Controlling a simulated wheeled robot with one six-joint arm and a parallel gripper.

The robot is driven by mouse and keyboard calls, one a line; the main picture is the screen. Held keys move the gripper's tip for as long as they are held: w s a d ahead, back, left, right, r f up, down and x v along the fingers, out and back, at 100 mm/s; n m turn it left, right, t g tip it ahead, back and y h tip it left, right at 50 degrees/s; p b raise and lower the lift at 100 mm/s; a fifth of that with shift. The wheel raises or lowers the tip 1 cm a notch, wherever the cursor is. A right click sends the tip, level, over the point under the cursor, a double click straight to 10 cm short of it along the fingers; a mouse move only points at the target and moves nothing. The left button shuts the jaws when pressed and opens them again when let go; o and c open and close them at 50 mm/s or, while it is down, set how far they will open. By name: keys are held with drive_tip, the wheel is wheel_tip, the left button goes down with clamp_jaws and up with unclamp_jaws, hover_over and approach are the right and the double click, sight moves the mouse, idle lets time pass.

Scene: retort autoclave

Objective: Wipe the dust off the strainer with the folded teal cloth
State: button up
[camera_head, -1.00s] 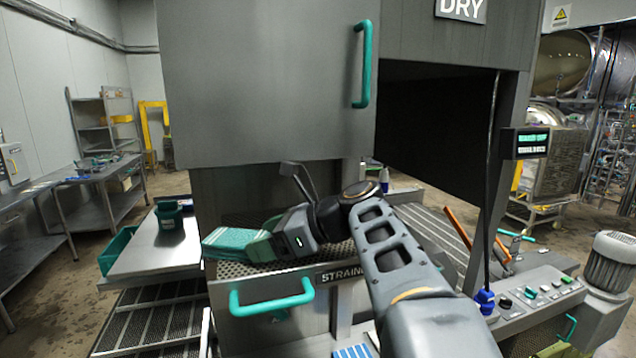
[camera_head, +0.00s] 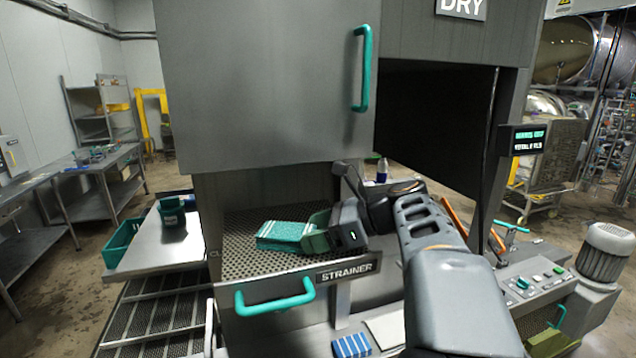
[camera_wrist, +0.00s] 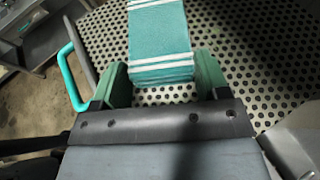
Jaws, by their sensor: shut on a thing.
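The strainer (camera_head: 240,258) is an open drawer with a perforated metal bottom, a teal front handle and a STRAINER label. It also fills much of the wrist view (camera_wrist: 260,70). The folded teal cloth (camera_head: 285,235) with white stripes lies over the perforated plate and shows in the wrist view (camera_wrist: 160,45). My gripper (camera_head: 315,236) is shut on the cloth's near end, with green fingers on both sides in the wrist view (camera_wrist: 163,85). I cannot tell whether the cloth touches the plate. No dust can be made out on the holes in view.
A steel cabinet door (camera_head: 265,80) hangs above the strainer. A blue-striped cloth (camera_head: 352,346) lies below at the front. A steel side table (camera_head: 150,250) with a green tub (camera_head: 172,213) stands left. A control panel (camera_head: 535,290) is at the right.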

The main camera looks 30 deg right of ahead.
wheel_tip(320, 180, up, 2)
drive_tip(key=shift+a+r+p, duration=0.1)
drive_tip(key=shift+r+p, duration=0.1)
drive_tip(key=shift+p, duration=0.15)
wheel_tip(320, 180, up, 6)
drive_tip(key=p, duration=0.6)
drive_tip(key=shift+f, duration=0.2)
drive_tip(key=shift+f, duration=0.1)
